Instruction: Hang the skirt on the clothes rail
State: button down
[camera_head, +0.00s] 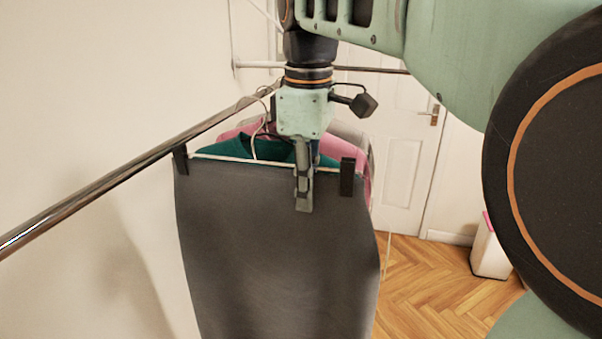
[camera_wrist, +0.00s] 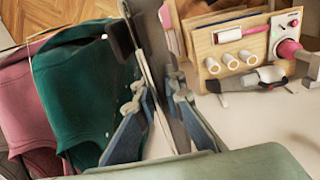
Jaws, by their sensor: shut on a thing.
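The dark grey skirt (camera_head: 275,250) hangs upright from a hanger with two black clips at its waist, in the head view. The hanger's thin bar (camera_head: 232,158) runs between the clips, and its wire hook (camera_head: 263,97) rises close to the metal clothes rail (camera_head: 120,180). I cannot tell whether the hook rests on the rail. My gripper (camera_head: 304,182) points down and is shut on the hanger at the waist, right of its middle. In the wrist view my gripper (camera_wrist: 158,98) shows its fingers on either side of the hanger, seen edge-on.
Teal (camera_wrist: 85,95) and pink (camera_wrist: 38,100) garments hang just behind the skirt. A wall stands left of the rail. A white door (camera_head: 400,150) and a white bin (camera_head: 490,248) are farther back. A wooden organiser (camera_wrist: 245,48) with white rolls shows in the wrist view.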

aim_at(271, 171)
jog(key=shift+w+a+p, duration=0.15)
jog(key=shift+w+a, duration=0.2)
jog(key=shift+a, duration=0.6)
jog(key=shift+w+a+p, duration=0.15)
jog(key=shift+w+a, duration=0.15)
jog(key=shift+a, duration=0.65)
jog(key=shift+w+a+p, duration=0.15)
jog(key=shift+w+a, duration=0.2)
jog(key=shift+a, duration=0.6)
jog(key=shift+f+b, duration=0.7)
jog(key=shift+f, duration=0.3)
jog(key=c, duration=1.9)
grip_release()
jog(key=shift+c, duration=0.2)
